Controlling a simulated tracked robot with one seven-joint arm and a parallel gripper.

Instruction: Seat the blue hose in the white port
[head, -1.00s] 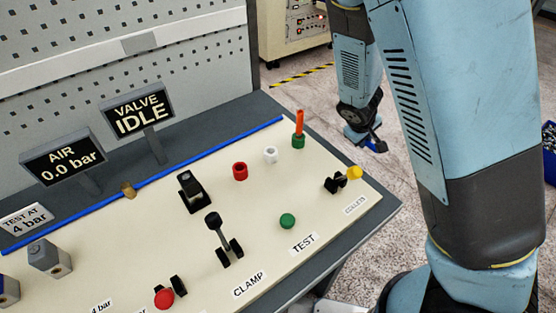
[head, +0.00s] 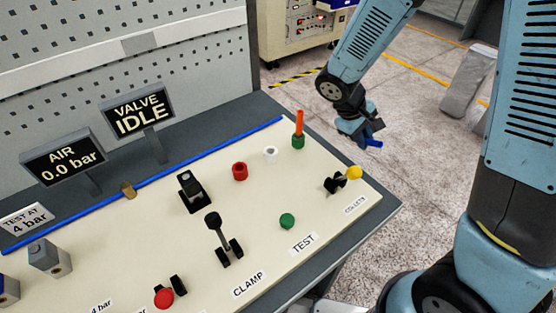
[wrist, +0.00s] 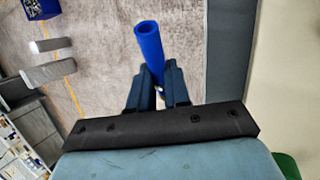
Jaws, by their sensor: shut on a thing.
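The blue hose (wrist: 149,45) is a short tube held between the fingers of my gripper (wrist: 158,85) in the wrist view, its open end pointing away from the palm. In the head view my gripper (head: 361,137) is off the right edge of the bench, above the floor, with the blue hose (head: 374,142) showing at its tip. The white port (head: 271,152) is a small upright ring on the cream panel, between the red port and the green one. It looks empty from here. My gripper is well apart from it, to its right.
A red port (head: 239,171) stands left of the white one. A green port (head: 298,142) with an orange hose (head: 299,122) upright in it stands close on the right. A yellow-knobbed lever (head: 354,173) and a black clamp lever (head: 213,222) rise from the panel.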

